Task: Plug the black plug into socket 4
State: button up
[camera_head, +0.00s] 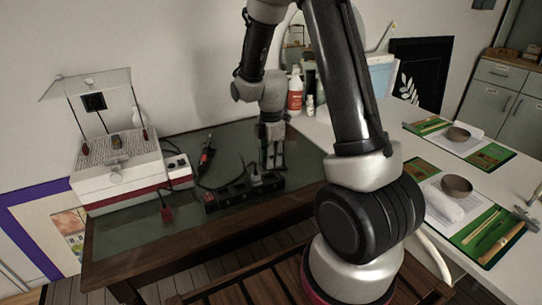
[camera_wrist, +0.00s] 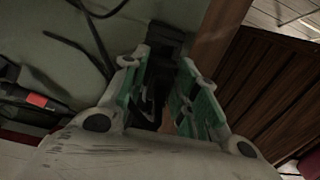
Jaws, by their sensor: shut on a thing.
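A black power strip (camera_head: 228,196) lies on the dark green table top near its front edge. My gripper (camera_head: 272,164) points down just above the right part of the strip. In the wrist view my gripper (camera_wrist: 166,62) has its green-padded fingers closed around a dark thing, the black plug (camera_wrist: 158,84) as far as I can tell. It is dim and mostly hidden between the fingers. Part of the dark strip (camera_wrist: 168,38) shows beyond the fingertips. I cannot tell whether the plug touches a socket, and the socket numbers cannot be read.
A white and red machine (camera_head: 118,172) stands on the table's left. A white counter (camera_head: 400,172) with bowls and mats is on the right.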

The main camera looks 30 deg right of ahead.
aim_at(271, 180)
jog(key=shift+f, duration=2.65)
jog(key=shift+f, duration=0.45)
jog(key=shift+s+f, duration=0.35)
jog(key=shift+f, duration=0.05)
jog(key=shift+c, duration=0.4)
jog(key=shift+f, duration=0.1)
grip_shut()
jog(key=o, duration=1.7)
grip_release()
jog(key=shift+w+f, duration=0.15)
jog(key=shift+w, duration=0.05)
jog(key=shift+w, duration=0.1)
